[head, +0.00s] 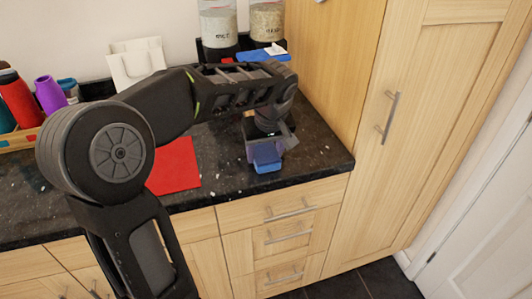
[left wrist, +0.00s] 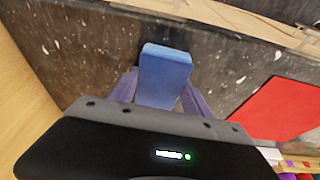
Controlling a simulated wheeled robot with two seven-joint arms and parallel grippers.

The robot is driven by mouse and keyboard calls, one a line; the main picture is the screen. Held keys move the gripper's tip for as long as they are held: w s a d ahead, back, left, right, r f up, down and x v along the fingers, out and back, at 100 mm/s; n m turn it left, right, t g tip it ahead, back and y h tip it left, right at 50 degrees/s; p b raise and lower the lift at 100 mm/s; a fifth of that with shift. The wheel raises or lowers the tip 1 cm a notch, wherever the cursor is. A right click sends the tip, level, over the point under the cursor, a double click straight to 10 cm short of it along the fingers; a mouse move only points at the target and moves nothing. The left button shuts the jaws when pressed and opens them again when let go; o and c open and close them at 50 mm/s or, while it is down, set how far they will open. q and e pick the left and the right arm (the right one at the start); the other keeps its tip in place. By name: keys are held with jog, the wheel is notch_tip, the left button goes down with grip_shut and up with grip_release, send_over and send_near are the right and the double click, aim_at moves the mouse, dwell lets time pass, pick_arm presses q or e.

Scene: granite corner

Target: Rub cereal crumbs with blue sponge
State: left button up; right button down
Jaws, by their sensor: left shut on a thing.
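My left gripper (head: 267,150) is shut on the blue sponge (head: 267,166) over the dark granite counter, close to its front edge. In the left wrist view the sponge (left wrist: 164,72) sticks out between the two purple-looking fingers. I cannot tell whether the sponge touches the counter. Small pale specks, perhaps the cereal crumbs (head: 212,183), lie on the counter near the red sheet; light specks also show on the stone in the left wrist view. My right gripper is in neither view.
A red flat sheet (head: 174,165) lies left of the sponge. Two dispensers (head: 218,25) and a blue item (head: 263,53) stand behind my arm. Bottles (head: 18,98) stand in a wooden tray at the left. A tall wooden cupboard (head: 430,110) bounds the counter on the right.

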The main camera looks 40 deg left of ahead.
pick_arm(q)
jog(key=shift+w+a+p, duration=0.15)
jog(key=shift+w+a, duration=0.35)
jog(key=shift+a, duration=0.2)
jog(key=shift+w+a+p, duration=0.15)
jog(key=shift+w+a, duration=0.3)
jog(key=shift+a, duration=0.2)
jog(key=shift+w+a+p, duration=0.45)
jog(key=shift+w+a, duration=0.15)
jog(key=shift+a, duration=0.25)
jog(key=shift+w+a+p, duration=0.4)
jog(key=shift+w+a, duration=0.15)
jog(key=shift+a, duration=0.3)
jog(key=shift+w+a+r+p, duration=0.1)
jog(key=shift+w+a+p, duration=0.2)
jog(key=shift+a, duration=0.05)
jog(key=shift+w+a+p, duration=0.5)
jog(key=shift+w+a, duration=0.1)
jog(key=shift+a, duration=0.35)
jog(key=shift+w+a+f, duration=0.2)
jog(key=shift+a, duration=0.1)
